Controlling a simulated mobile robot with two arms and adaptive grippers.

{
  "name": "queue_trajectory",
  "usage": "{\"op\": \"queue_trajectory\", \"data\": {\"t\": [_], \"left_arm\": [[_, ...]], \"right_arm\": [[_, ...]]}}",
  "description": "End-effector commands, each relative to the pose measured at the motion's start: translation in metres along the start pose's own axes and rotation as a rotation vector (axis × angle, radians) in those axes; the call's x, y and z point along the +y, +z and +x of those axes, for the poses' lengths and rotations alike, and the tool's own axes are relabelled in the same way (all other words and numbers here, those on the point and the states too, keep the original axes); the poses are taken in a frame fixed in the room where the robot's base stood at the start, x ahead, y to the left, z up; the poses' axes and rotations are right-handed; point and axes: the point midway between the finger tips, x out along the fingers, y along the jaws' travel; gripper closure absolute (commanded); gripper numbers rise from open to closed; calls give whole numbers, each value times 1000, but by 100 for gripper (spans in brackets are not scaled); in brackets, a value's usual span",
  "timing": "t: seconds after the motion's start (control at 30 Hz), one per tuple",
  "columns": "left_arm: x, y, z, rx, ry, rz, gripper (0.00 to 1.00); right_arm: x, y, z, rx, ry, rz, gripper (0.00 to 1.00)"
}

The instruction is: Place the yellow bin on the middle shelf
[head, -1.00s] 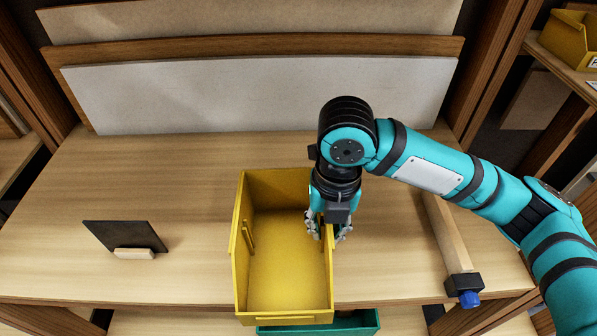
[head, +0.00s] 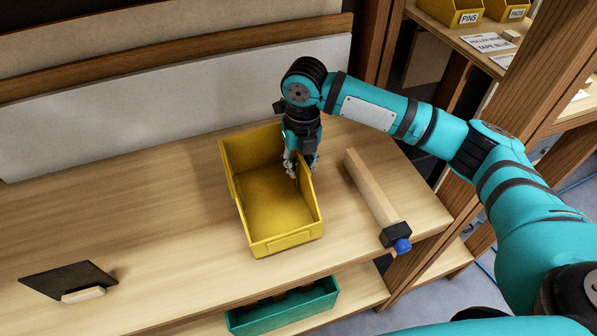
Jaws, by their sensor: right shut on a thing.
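The yellow bin (head: 275,205) is an empty open-topped box over the wooden workbench top (head: 150,235). My right gripper (head: 301,178) reaches down from above and is shut on the bin's right side wall. Its fingertips are partly hidden by that wall. I cannot tell whether the bin's base touches the bench top. Part of a shelf unit (head: 478,35) shows at the upper right, with yellow bins labelled PINS (head: 455,12) and PADS (head: 507,8) on it. My left gripper is out of view.
A wooden bar with a black and blue end (head: 372,195) lies right of the bin. A black plate with a wooden handle (head: 68,282) lies at the lower left. A green crate (head: 285,305) sits on a lower shelf. A wooden post (head: 520,90) stands at the right.

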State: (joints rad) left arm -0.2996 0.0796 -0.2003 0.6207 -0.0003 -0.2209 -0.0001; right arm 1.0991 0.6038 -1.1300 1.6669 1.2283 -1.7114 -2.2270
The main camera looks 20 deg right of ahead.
Motion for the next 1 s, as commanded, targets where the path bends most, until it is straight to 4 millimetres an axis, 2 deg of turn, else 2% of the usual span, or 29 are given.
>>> {"op": "queue_trajectory", "data": {"t": [0.2,0.4,0.43,0.6,0.87,1.0], "left_arm": [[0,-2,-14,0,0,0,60],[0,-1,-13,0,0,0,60],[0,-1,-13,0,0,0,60],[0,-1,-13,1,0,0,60],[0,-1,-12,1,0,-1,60],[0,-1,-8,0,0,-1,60]], "right_arm": [[-1,-2,26,4,-1,0,100],[-1,-1,31,0,0,-1,100],[-1,-2,32,2,-1,-1,87],[-1,-2,32,2,-1,-1,65],[-1,-2,31,2,-1,-1,65],[-1,-1,22,-1,-1,-1,65]]}}
